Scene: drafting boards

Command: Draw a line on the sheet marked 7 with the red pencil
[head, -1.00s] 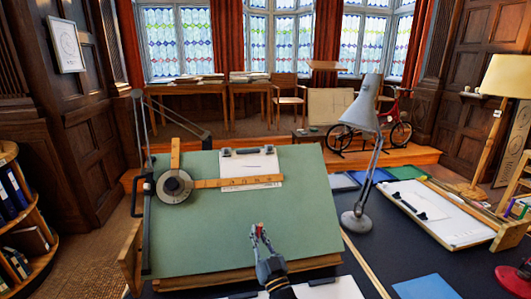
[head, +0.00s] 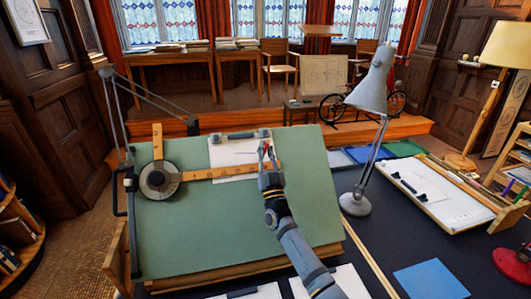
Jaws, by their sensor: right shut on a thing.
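My right gripper (head: 267,160) is shut on a small red thing, which I take to be the red pencil (head: 269,151); the fingers hide most of it. It is over the right end of the wooden ruler, at the right part of a white sheet (head: 228,158). That sheet lies clipped on the tilted green drafting board (head: 215,222). I cannot read a number on it, nor tell whether the pencil tip touches it. My left gripper is not in view.
The drafting machine's ruler (head: 208,174) crosses the sheet's lower part, joined to a round head (head: 159,180). A grey desk lamp (head: 370,95) stands right of the board. Another clipboard (head: 440,200) lies at right. White sheets (head: 340,283) lie in front of the board.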

